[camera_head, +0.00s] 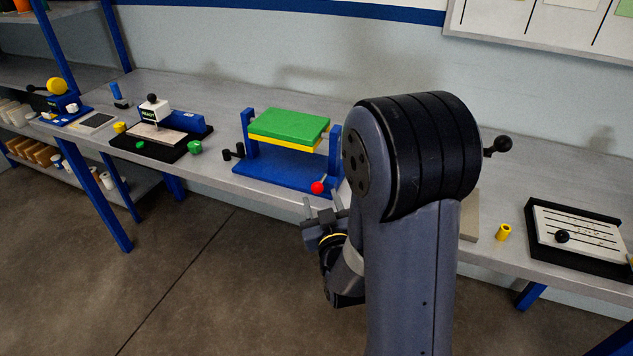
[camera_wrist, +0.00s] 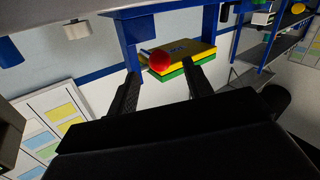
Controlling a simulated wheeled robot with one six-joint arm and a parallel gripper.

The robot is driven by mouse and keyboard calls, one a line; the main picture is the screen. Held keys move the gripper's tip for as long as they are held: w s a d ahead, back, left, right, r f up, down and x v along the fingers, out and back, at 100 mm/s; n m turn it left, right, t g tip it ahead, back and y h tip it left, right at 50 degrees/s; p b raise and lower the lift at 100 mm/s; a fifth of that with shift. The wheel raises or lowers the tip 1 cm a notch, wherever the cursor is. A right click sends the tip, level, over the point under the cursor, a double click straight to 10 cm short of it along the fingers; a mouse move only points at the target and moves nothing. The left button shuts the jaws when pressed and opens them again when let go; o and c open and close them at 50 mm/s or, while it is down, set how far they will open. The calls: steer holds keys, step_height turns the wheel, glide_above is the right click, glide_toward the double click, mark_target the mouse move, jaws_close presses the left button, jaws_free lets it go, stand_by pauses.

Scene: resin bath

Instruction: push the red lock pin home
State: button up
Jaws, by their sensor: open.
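The red lock pin's round knob (camera_head: 317,187) shows at the front right of a blue fixture (camera_head: 270,178) on the bench. The fixture carries a green plate (camera_head: 287,127) over a yellow plate (camera_head: 283,144). My gripper (camera_head: 323,203) is in front of the bench edge, just below the knob in the picture. In the wrist view the red knob (camera_wrist: 158,60) appears between and beyond the two open fingers of my gripper (camera_wrist: 162,76), with nothing held. The pin's shaft is mostly hidden, so I cannot tell how deep it sits.
My arm covers the bench right of the fixture. A black-knobbed press (camera_head: 153,112) stands to the left, with green knobs near it. A yellow cylinder (camera_head: 503,232) and a slotted panel (camera_head: 580,236) lie to the right. The floor in front is clear.

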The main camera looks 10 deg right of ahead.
steer(key=w+p, duration=0.1)
steer(key=w, duration=0.6)
steer(key=shift+d, duration=0.15)
steer(key=shift+c, duration=0.2)
jaws_close()
